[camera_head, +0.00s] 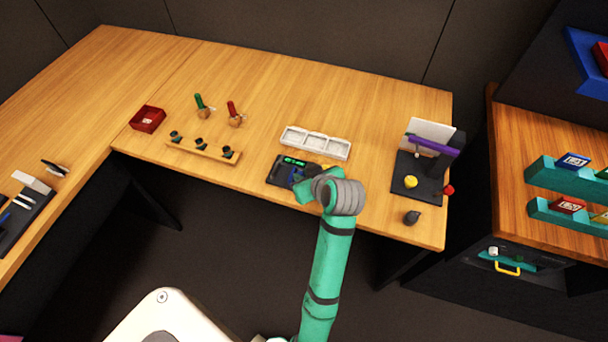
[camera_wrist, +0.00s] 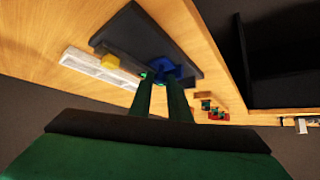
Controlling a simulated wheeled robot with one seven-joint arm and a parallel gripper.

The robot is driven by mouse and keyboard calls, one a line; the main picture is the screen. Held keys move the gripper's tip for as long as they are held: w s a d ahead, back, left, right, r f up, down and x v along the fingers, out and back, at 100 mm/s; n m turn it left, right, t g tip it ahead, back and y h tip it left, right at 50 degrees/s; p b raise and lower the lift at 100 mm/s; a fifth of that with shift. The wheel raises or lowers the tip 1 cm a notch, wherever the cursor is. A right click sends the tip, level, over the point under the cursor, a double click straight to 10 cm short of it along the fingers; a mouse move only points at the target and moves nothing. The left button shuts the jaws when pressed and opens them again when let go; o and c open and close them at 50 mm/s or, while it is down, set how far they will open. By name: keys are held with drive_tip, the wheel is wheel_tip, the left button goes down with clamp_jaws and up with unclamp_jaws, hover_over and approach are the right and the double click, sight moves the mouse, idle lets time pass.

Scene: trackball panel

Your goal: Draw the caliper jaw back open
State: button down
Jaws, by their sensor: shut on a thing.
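In the wrist view the dark panel (camera_wrist: 135,32) carries a blue part (camera_wrist: 165,70), which seems to be the jaw. My gripper (camera_wrist: 160,80) is shut on this blue part, its green fingertips against it. A yellow block (camera_wrist: 111,62) sits at the panel's edge, apart from the fingers. In the head view my wrist covers the panel's right side and the grip.
A white three-part tray (camera_head: 316,143) stands just behind the panel. To the right is a dark stand with a purple bar (camera_head: 432,145) and a yellow knob (camera_head: 410,181). A wooden rack (camera_head: 203,150) and a red box (camera_head: 147,119) are to the left. Bare tabletop lies between them.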

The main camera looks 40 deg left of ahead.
drive_tip(key=c, duration=1.9)
unclamp_jaws()
drive_tip(key=shift+w+d, duration=0.15)
drive_tip(key=shift+d, duration=0.2)
drive_tip(key=shift+c, duration=0.2)
drive_tip(key=shift+a, duration=0.15)
drive_tip(key=v, duration=1.1)
drive_tip(key=shift+f, duration=0.15)
